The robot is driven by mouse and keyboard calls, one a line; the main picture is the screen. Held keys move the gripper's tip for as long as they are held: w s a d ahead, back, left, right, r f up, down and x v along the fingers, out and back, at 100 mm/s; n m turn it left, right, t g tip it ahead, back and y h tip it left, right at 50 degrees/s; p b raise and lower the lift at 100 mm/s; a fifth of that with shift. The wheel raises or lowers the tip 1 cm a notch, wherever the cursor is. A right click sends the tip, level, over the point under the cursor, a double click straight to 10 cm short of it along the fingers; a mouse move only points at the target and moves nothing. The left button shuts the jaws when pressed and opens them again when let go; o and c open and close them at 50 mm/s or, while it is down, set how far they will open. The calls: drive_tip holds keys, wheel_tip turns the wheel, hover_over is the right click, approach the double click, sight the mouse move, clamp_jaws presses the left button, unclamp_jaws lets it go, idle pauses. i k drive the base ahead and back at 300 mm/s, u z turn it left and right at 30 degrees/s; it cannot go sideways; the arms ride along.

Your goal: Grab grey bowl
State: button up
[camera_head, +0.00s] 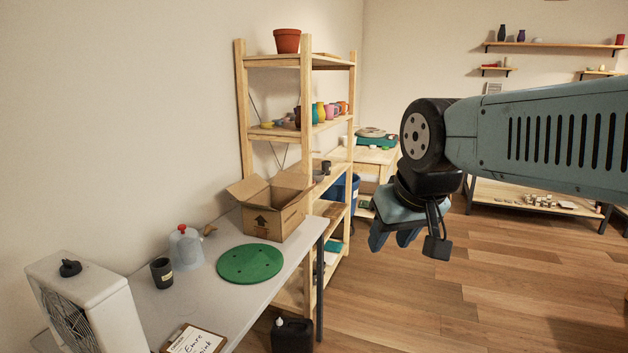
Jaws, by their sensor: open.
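My gripper (394,238) hangs at the end of my blue-grey arm, right of the wooden shelf and above the open floor. Its fingers point down and are open, with nothing seen between them. A small greyish round piece (318,176) sits on a middle board of the wooden shelf, just right of the cardboard box and next to a dark cup-like piece (326,167). It may be the grey bowl, but it is too small and partly hidden to be sure. My gripper is apart from it, to its right and lower in the picture.
A grey table (222,295) at left holds a cardboard box (268,208), a green disc (250,263), a dark cup (162,272) and a white fan (88,305). The wooden shelf (307,120) holds colourful pots. A black canister (292,336) stands below. Wooden floor at right is clear.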

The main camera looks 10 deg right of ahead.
sight(316, 178)
drive_tip(key=z, duration=0.35)
drive_tip(key=i, duration=1.05)
drive_tip(key=z, duration=0.45)
drive_tip(key=k, duration=0.65)
drive_tip(key=z, duration=0.85)
drive_tip(key=k, duration=0.7)
drive_tip(key=z, duration=0.5)
drive_tip(key=i, duration=2)
drive_tip(key=u, duration=0.25)
drive_tip(key=i, duration=1.15)
drive_tip(key=u, duration=0.15)
